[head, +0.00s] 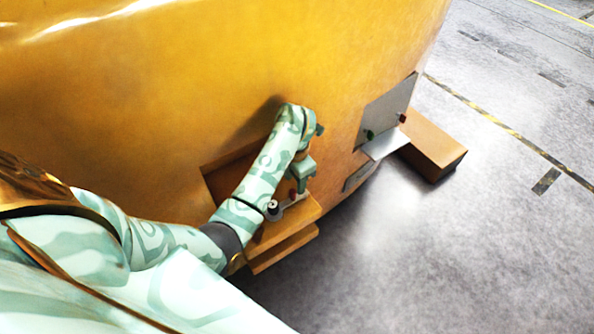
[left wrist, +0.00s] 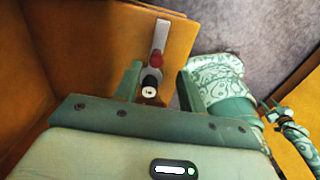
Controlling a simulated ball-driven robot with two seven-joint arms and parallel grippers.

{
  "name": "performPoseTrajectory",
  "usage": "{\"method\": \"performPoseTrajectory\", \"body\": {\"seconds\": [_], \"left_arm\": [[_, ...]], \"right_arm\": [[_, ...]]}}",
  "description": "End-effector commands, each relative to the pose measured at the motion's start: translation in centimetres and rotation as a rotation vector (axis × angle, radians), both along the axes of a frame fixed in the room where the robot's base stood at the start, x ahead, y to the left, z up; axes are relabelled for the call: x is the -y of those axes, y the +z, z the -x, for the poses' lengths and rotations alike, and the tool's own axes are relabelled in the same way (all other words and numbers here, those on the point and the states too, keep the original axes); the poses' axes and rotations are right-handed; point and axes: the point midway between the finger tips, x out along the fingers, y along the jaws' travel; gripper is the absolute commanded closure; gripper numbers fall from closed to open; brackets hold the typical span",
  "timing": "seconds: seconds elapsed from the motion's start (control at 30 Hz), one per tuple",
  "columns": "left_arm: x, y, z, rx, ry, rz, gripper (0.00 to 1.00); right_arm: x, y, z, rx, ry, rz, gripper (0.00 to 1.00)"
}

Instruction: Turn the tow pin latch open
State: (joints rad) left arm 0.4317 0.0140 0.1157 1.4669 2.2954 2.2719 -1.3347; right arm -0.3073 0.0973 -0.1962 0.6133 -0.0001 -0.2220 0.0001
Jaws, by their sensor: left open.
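The tow pin latch is a grey metal bar with a dark red knob (left wrist: 156,58) on a yellow bracket (head: 285,238) at the lower front of the big yellow casting. In the head view its grey bar (head: 291,203) is partly hidden by my left arm. A black round part with a pale top (left wrist: 150,82) sits near the knob. My left gripper (head: 308,150) is open above the latch. In the left wrist view its two fingers (left wrist: 158,86) stand apart, with the black part between them in the picture. Contact cannot be told.
The yellow casting (head: 180,110) fills the upper left, with a recess behind the bracket. To the right are a grey panel (head: 385,108) with green and red knobs and a yellow block (head: 435,150). Grey floor (head: 440,260) is clear at lower right. My patterned parts show in the wrist view.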

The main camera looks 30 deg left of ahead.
Motion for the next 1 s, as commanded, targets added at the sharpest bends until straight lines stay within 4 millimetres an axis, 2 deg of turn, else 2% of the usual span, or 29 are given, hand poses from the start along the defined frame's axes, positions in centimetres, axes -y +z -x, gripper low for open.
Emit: {"method": "performPoseTrajectory", "body": {"seconds": [0.03, 0.1, 0.3, 0.7, 0.83, 0.87, 1.0], "left_arm": [[0.0, -2.0, 0.1, -0.007, 0.000, 0.000, 0.59], [0.0, -3.4, 0.1, -0.005, 0.001, 0.000, 0.59], [-0.1, -6.0, 0.0, -0.003, 0.000, -0.001, 0.59], [-0.1, -6.5, 0.0, 0.001, 0.001, -0.002, 0.59], [-0.1, -6.5, 0.0, 0.001, 0.001, -0.002, 0.95], [-0.1, -6.5, 0.0, 0.001, 0.001, -0.002, 1.00], [-0.1, -6.5, 0.0, 0.001, 0.001, -0.002, 1.00]], "right_arm": [[0.0, -1.2, -0.1, -0.001, 0.000, 0.000, 0.64], [-0.3, -1.9, -0.4, 0.002, -0.001, -0.004, 0.64], [-1.9, -3.1, -0.2, -0.002, -0.008, -0.026, 0.64], [-1.9, -3.3, 0.1, -0.008, -0.005, -0.025, 0.64], [-1.6, -3.3, 0.2, -0.009, -0.004, -0.021, 0.64], [-1.5, -3.3, 0.2, -0.009, -0.004, -0.020, 0.64], [-1.4, -3.3, 0.2, -0.011, -0.003, -0.019, 0.64]]}}
